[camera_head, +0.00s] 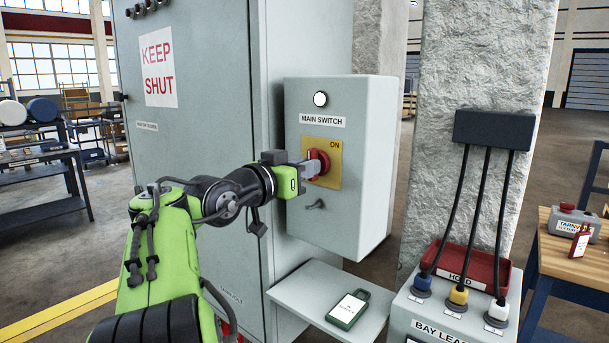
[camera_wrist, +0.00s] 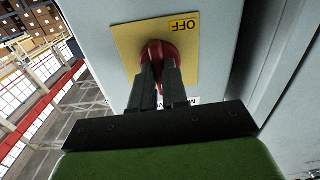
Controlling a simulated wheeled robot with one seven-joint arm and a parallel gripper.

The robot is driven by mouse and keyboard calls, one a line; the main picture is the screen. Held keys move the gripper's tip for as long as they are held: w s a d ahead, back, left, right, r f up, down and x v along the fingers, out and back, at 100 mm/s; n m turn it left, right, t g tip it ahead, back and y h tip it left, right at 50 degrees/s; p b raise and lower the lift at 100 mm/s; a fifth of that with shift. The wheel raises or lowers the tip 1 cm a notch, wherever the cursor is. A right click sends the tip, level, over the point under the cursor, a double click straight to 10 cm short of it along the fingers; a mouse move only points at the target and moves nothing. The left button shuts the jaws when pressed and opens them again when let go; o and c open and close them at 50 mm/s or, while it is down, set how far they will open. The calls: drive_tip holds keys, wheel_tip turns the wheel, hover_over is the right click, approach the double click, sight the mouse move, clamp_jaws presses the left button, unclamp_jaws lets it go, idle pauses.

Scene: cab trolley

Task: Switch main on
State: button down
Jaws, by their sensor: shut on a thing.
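The grey main switch box (camera_head: 375,150) hangs on the side of the tall cabinet, labelled MAIN SWITCH. It carries a yellow plate (camera_head: 335,180) with a red rotary knob (camera_head: 322,158). ON is printed at the plate's upper right; OFF (camera_wrist: 184,25) shows upside down in the wrist view. A round white lamp (camera_head: 320,99) sits above the label. My gripper (camera_head: 308,168) reaches the knob from the left. In the wrist view its two fingers (camera_wrist: 160,75) are shut on the red knob (camera_wrist: 162,48). The fingers hide part of the knob, so its exact angle is unclear.
The cabinet door (camera_head: 190,150) marked KEEP SHUT is closed at left. At right, a red tray (camera_head: 488,266) and cabled plugs stand on a grey box; a wooden bench (camera_head: 560,255) is beyond.

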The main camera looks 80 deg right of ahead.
drive_tip(key=shift+f+m, duration=0.1)
drive_tip(key=shift+m, duration=0.2)
drive_tip(key=c, duration=1.1)
unclamp_jaws()
drive_tip(key=shift+c, duration=0.2)
drive_tip(key=b+v, duration=0.2)
drive_tip(key=v, duration=1.3)
drive_tip(key=shift+w+a, duration=0.2)
drive_tip(key=shift+a, duration=0.15)
